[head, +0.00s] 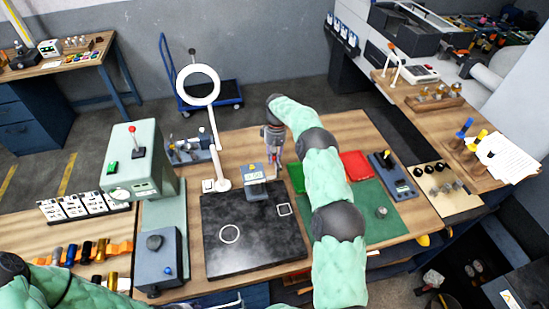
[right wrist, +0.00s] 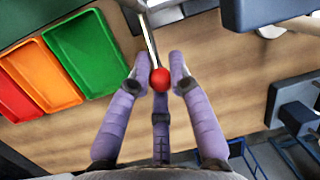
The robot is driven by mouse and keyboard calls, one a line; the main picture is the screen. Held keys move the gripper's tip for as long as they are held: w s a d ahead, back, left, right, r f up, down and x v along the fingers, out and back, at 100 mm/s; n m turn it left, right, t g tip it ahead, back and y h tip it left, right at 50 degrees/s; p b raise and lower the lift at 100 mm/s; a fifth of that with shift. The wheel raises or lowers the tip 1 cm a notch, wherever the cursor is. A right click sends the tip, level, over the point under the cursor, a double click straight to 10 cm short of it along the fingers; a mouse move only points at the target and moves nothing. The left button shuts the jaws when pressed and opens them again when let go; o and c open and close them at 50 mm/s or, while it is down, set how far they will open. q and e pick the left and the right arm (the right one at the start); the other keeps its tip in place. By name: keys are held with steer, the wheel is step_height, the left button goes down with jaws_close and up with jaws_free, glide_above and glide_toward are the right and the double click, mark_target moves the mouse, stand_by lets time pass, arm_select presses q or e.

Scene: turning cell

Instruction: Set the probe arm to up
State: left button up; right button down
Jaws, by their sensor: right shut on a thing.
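The probe arm (right wrist: 151,42) is a thin metal rod with a red ball knob (right wrist: 160,79) at its end. It comes from a grey part at the top of the right wrist view. In the head view a small grey gauge with a display (head: 256,173) stands at the back of the black plate (head: 250,247). My right gripper (head: 273,157) points down just behind this gauge. In the right wrist view the right gripper (right wrist: 158,78) is shut around the red knob. The knob's far side is hidden. My left arm shows at the lower left, but its gripper is out of view.
A ring lamp (head: 198,84) stands left of my right gripper. Green (head: 296,177) and red (head: 357,165) trays lie to its right. A grey-green machine (head: 133,162) with a red-knobbed lever stands at the left. Bare wood lies behind the plate.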

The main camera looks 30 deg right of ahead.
steer(key=shift+a+f, duration=0.15)
stand_by(0.3)
steer(key=c, duration=1.1)
jaws_free()
steer(key=shift+c, duration=0.2)
steer(key=v, duration=1.2)
steer(key=shift+w, duration=0.15)
